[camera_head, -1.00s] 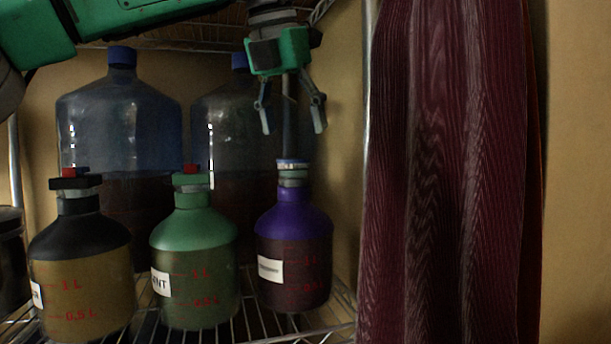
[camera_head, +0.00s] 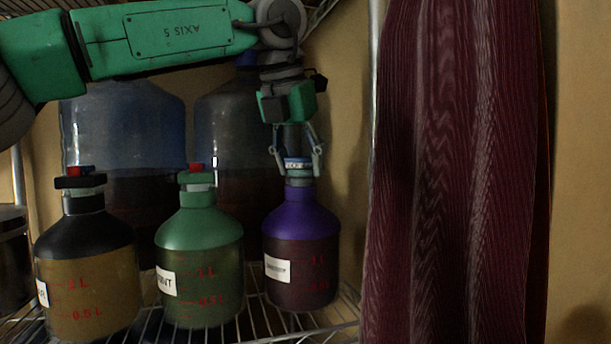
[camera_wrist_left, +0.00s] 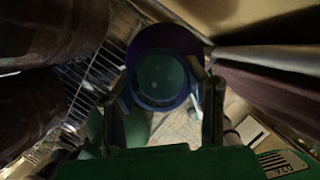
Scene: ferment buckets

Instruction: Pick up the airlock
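The airlock (camera_head: 297,164) has a blue top and a grey-green lower part. It stands upright in the neck of the purple-shouldered bottle (camera_head: 301,222) at the right of the row. My left gripper (camera_head: 298,172) is right above that bottle, pointing down, with its fingers open on either side of the airlock. In the left wrist view, the round top of the airlock (camera_wrist_left: 161,79) lies between the two fingers (camera_wrist_left: 168,105), with the purple shoulder around it. I cannot tell whether the fingers touch it. My right gripper is in neither view.
A green bottle (camera_head: 199,235) and a black-shouldered bottle (camera_head: 87,250) with red-topped caps stand to the left. All rest on a wire shelf (camera_head: 250,325). A dark red curtain (camera_head: 455,180) hangs at the right.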

